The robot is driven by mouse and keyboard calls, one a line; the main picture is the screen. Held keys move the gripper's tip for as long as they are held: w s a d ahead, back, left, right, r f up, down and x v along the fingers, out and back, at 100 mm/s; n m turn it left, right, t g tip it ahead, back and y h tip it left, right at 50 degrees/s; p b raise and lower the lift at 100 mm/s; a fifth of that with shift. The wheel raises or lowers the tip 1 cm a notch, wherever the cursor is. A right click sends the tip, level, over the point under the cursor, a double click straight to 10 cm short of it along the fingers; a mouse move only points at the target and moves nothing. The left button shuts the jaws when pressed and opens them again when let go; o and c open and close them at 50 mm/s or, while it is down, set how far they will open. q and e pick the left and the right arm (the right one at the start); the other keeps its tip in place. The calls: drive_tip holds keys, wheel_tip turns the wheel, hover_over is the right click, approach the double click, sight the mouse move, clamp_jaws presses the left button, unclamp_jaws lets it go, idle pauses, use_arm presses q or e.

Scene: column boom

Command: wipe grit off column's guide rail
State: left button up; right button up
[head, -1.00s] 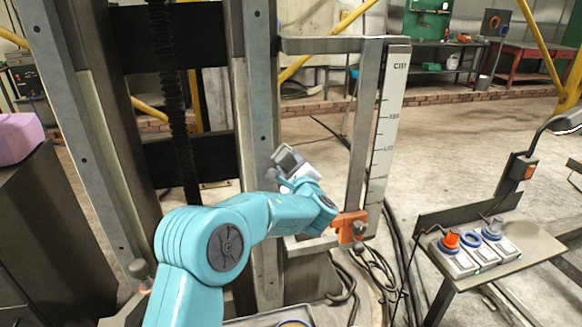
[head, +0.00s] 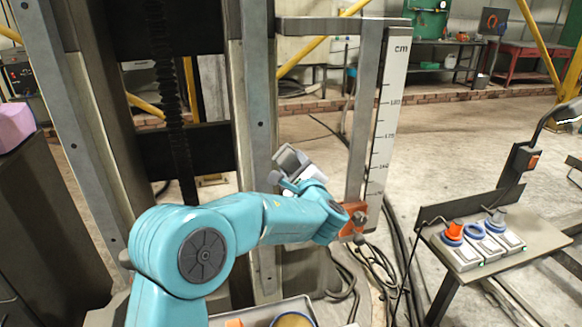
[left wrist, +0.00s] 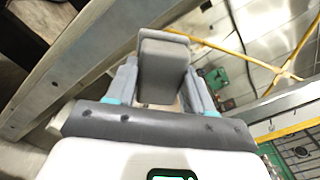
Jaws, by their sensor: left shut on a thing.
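The column's right-hand guide rail (head: 260,100) is an upright grey metal strip with bolt holes, and a rail also runs diagonally in the left wrist view (left wrist: 80,62). I cannot make out grit on it. My left gripper (head: 290,172) is just right of this rail, its arm crossing in front of the rail's lower part. In the left wrist view the gripper (left wrist: 164,92) is shut on a grey block-like pad (left wrist: 166,62). The pad is close to the rail; I cannot tell whether it touches. My right gripper is not in view.
A cm scale (head: 388,110) and an orange clamp (head: 353,222) stand right of the column. A tray (head: 262,314) lies at the bottom. A small table (head: 545,248) with a control box is at right. Cables lie on the floor between.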

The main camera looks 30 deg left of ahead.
use_arm(q)
drive_tip(key=shift+s+d+r, duration=0.1)
drive_tip(key=shift+s+d, duration=0.15)
drive_tip(key=shift+s+d+b, duration=0.3)
drive_tip(key=shift+d+b, duration=0.15)
drive_tip(key=shift+b, duration=0.1)
drive_tip(key=shift+b+v, duration=0.55)
drive_tip(key=shift+v, duration=0.3)
drive_tip(key=shift+s, duration=0.1)
drive_tip(key=shift+d, duration=0.1)
